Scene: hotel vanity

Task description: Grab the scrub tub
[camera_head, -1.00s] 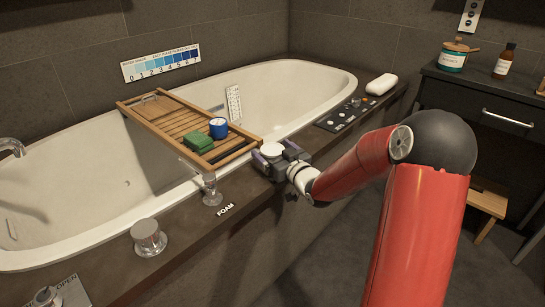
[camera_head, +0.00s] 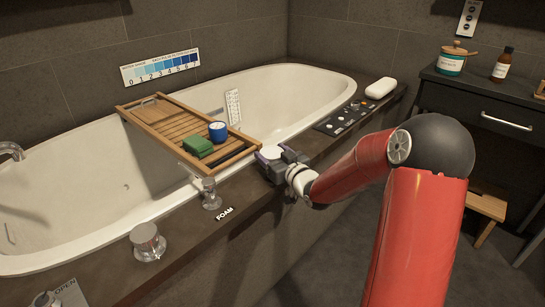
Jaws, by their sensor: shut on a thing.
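A small tub with a round white top, apparently the scrub tub (camera_head: 273,152), is at the bathtub's near rim, just right of the wooden bath tray's near end. My gripper (camera_head: 276,156) is shut on it, with one finger on each side. The fingers and wrist hide most of its body, so I see no label. I cannot tell whether its base touches the rim.
The wooden bath tray (camera_head: 163,125) spans the bathtub and carries a green block (camera_head: 198,145) and a blue tub (camera_head: 217,131). A glass (camera_head: 211,194) stands close left. A dark control panel (camera_head: 345,118) and white soap (camera_head: 381,88) lie right.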

